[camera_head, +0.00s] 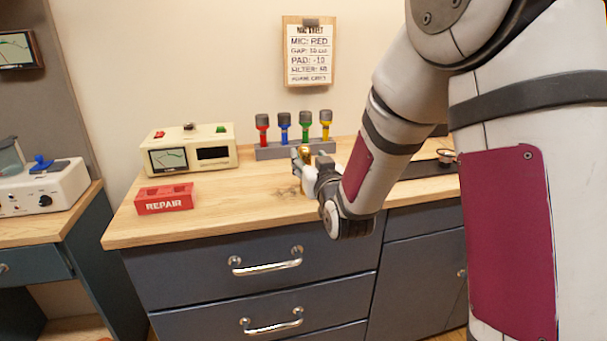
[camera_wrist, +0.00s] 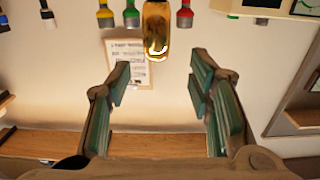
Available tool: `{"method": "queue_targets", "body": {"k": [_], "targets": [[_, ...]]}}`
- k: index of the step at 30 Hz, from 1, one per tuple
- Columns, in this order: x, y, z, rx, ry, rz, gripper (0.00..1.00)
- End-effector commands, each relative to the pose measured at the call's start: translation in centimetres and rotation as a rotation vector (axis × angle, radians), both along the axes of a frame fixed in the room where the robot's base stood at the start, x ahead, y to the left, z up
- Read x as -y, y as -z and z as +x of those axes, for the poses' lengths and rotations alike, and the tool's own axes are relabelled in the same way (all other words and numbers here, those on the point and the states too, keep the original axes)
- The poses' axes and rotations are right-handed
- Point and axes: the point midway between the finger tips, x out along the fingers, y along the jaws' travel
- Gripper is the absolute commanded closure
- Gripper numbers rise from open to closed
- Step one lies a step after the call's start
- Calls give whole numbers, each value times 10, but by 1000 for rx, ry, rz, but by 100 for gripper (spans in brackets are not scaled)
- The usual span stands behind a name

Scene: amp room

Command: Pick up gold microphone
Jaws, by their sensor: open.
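The gold microphone (camera_head: 304,154) stands on the wooden counter in front of the mic rack, partly hidden by my gripper (camera_head: 297,163) in the head view. In the wrist view the gold microphone (camera_wrist: 156,30) is a shiny gold shape at the top centre, cut off by the picture edge. In that view my gripper (camera_wrist: 159,76) has its two green-padded fingers spread wide, with nothing held between them. The gold microphone lies beyond the fingertips, roughly in line with the gap. In the head view I cannot tell the exact distance between them.
A grey rack (camera_head: 272,153) with several coloured microphones stands just behind. A cream meter box (camera_head: 217,148) and a red REPAIR block (camera_head: 164,198) are to the left on the counter (camera_head: 235,200). A clipboard (camera_head: 307,52) hangs on the wall.

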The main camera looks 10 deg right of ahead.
Motion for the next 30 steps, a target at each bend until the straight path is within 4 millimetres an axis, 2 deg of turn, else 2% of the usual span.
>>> {"method": "queue_targets", "body": {"k": [3, 8, 18, 27, 28, 30], "targets": [[0, 0, 13, -1, 0, 0, 52], [1, 0, 22, -1, 0, 0, 52], [4, 0, 65, 0, -1, 0, 52], [4, 0, 70, -1, -1, -1, 52], [4, 0, 70, -1, -1, -1, 57], [4, 0, 70, -1, 0, -1, 73]]}}
